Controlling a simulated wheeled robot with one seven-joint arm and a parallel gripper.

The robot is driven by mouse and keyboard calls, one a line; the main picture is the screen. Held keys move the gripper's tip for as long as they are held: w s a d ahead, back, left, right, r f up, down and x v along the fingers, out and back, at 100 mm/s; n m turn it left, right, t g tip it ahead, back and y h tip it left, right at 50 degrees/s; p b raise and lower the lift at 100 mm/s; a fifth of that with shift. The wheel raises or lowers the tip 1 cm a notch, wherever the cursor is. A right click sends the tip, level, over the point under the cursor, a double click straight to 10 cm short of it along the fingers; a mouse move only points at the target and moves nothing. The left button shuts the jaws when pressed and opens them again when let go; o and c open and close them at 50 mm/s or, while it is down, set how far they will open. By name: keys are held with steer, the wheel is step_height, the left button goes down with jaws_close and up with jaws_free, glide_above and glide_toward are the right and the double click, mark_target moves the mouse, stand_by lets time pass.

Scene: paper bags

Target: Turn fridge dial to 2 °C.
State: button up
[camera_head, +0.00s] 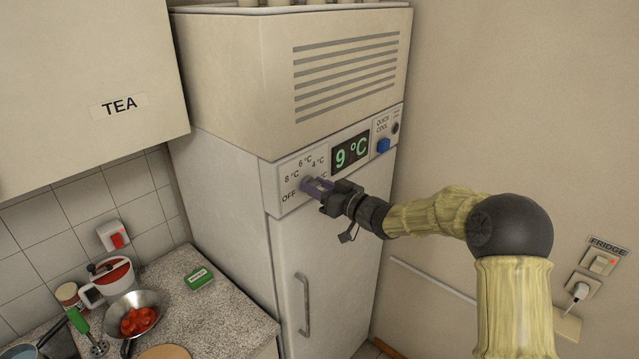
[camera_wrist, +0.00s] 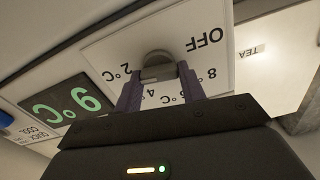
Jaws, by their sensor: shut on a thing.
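The fridge dial (camera_head: 307,183) is a grey knob on the white control panel at the fridge's front, ringed by the marks OFF, 8, 6, 4 and 2 °C. In the wrist view the dial (camera_wrist: 156,60) appears upside down with its panel, between the two purple fingers. My gripper (camera_head: 318,187) is shut on the dial, with one finger on each side; it also shows in the wrist view (camera_wrist: 158,80). In the head view the gripper partly hides the 2 °C mark. The green display (camera_head: 351,152) reads 9 °C. I cannot tell which mark the dial points to.
A blue quick cool button (camera_head: 383,146) sits right of the display. The fridge door handle (camera_head: 303,304) is below the panel.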

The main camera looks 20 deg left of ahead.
steer(key=shift+s+f+m, duration=0.15)
steer(key=shift+f+m, duration=0.15)
steer(key=shift+f, duration=0.15)
steer(key=o, duration=0.7)
steer(key=shift+o, duration=1.4)
steer(key=shift+r, duration=0.25)
steer(key=shift+d, duration=0.1)
